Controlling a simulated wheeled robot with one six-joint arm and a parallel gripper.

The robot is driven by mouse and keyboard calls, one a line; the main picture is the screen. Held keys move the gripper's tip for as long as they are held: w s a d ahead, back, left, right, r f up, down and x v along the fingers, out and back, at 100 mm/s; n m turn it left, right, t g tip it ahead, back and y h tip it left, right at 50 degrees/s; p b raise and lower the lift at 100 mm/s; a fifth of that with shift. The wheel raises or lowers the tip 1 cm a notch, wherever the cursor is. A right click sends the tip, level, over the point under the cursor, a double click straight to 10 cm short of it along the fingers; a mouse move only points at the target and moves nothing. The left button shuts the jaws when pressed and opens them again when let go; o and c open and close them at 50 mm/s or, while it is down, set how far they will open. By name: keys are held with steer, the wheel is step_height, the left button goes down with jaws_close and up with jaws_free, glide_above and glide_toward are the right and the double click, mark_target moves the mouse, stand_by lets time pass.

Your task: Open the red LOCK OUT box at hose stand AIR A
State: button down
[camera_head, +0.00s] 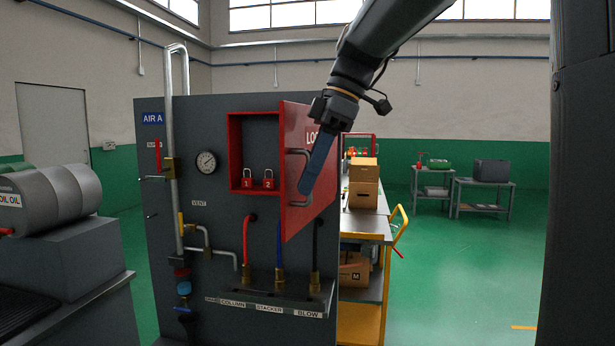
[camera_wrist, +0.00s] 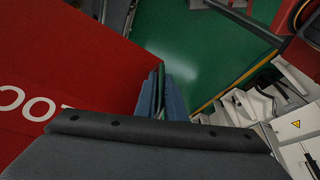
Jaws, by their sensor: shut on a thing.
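The red LOCK OUT box (camera_head: 232,150) is on the dark panel of the AIR A stand (camera_head: 210,108). Its red door (camera_head: 318,208) stands swung open to the right, and two red padlocks numbered 1 (camera_head: 247,181) and 2 (camera_head: 268,181) show inside. My gripper (camera_head: 305,188) is at the door's grey handle (camera_head: 292,153), shut on it. In the wrist view my blue fingers (camera_wrist: 160,98) are close together beside the red door face (camera_wrist: 70,60); the grip on the handle is mostly hidden there.
A pressure gauge (camera_head: 206,162), pipes and red, blue and black hoses (camera_head: 247,238) are on the panel, with a labelled ledge (camera_head: 270,300) below. A cart with cardboard boxes (camera_head: 363,182) stands behind the door on the right. Green floor (camera_head: 465,270) is clear farther right.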

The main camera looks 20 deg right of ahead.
mark_target(298, 133)
steer(key=shift+s+d, duration=0.1)
steer(key=shift+d, duration=0.1)
steer(key=c, duration=2.1)
jaws_free()
steer(key=shift+r, duration=0.1)
steer(key=b+v, duration=0.1)
steer(key=v, duration=0.6)
steer(key=shift+d+r+b, duration=0.2)
steer(key=shift+r+b, duration=0.1)
steer(key=shift+b, duration=0.1)
steer(key=shift+r, duration=0.1)
